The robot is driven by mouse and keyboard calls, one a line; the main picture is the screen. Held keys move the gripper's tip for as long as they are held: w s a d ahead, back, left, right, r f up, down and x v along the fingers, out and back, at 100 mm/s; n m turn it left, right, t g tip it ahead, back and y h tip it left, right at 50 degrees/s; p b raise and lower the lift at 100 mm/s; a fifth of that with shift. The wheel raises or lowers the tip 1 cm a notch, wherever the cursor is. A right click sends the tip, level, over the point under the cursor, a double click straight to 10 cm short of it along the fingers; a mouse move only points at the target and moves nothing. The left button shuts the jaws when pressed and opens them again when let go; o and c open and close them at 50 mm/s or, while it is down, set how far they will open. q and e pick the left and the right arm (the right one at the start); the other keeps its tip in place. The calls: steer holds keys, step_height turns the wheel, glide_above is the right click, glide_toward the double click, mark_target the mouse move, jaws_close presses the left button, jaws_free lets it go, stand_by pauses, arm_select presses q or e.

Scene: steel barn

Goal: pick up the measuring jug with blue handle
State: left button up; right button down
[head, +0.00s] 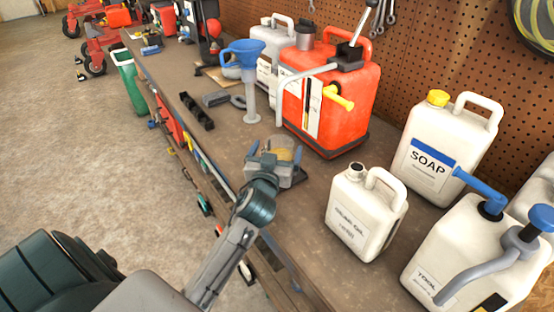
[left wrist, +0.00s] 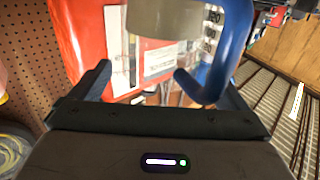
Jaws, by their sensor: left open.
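The measuring jug (head: 283,147) stands on the bench in the head view, small, clear and yellowish inside, partly hidden by my left gripper (head: 274,163). I cannot tell whether a finger touches the handle. My right gripper is not in view.
A red fuel can (head: 340,110) stands just behind the jug. A white oil jug (head: 362,215) and a soap jug (head: 445,145) stand to the right. The bench edge is close on the left.

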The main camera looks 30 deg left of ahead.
arm_select(q)
steer(key=c, duration=1.7)
steer(key=shift+r, duration=0.1)
